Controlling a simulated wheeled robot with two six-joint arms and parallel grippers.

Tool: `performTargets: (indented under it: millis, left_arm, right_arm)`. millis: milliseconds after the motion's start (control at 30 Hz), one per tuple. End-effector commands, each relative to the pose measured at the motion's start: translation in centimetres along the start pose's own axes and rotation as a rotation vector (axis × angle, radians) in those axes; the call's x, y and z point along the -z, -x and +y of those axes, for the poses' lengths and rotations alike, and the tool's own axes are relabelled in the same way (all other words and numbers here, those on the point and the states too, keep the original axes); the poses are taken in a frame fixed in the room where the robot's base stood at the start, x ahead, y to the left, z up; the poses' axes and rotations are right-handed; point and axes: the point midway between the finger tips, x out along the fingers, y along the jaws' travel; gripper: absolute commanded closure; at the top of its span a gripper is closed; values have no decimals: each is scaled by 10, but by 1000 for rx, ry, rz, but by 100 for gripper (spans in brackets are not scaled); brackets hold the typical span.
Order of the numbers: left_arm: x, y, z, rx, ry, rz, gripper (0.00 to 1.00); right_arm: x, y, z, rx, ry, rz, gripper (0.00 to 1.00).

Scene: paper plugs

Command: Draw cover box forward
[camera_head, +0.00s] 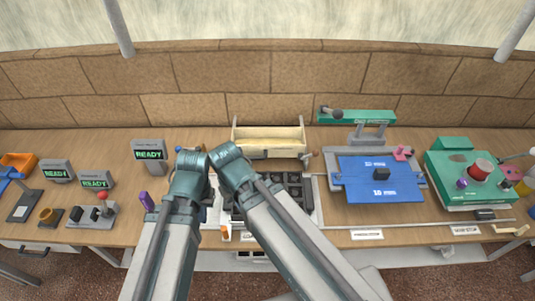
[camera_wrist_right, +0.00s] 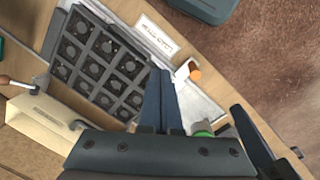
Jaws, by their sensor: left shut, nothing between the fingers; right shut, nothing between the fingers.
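The cover box is most likely the cream open-topped box (camera_head: 268,133) at the back middle of the bench, in the head view. One side of it also shows at the lower left of the right wrist view (camera_wrist_right: 48,122). My left gripper (camera_head: 207,212) is mostly hidden behind my own arms, left of the dark grid tray, and apart from the box. My right gripper's fingers (camera_wrist_right: 160,98) are shut with nothing between them, above the front side of the grid tray. My arms hide the right gripper in the head view.
The dark grid tray (camera_head: 293,188) with round sockets lies in front of the cream box. A blue mat (camera_head: 350,191) and a green machine (camera_head: 446,184) stand to the right. READY displays (camera_head: 150,154) stand on the left. A brick wall (camera_head: 250,75) closes the back.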

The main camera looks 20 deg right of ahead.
Motion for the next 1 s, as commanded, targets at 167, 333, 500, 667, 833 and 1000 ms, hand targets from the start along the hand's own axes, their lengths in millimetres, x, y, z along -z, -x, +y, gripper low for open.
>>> performTargets:
  millis: [167,333,500,667,833,1000]
  left_arm:
    - [0,0,0,0,0,0,100]
    - [0,0,0,0,0,0,100]
    - [-1,10,-1,0,0,0,100]
    - [-2,33,-3,0,2,0,100]
    - [-3,55,-5,-1,4,0,100]
    - [-4,67,-6,-1,5,0,100]
  right_arm:
    - [0,0,0,0,0,0,100]
    - [0,0,0,0,0,0,98]
    - [20,10,9,2,72,17,68]
    - [77,34,44,-6,325,78,51]
    - [132,55,91,-47,627,144,51]
    - [166,68,128,-94,842,180,51]
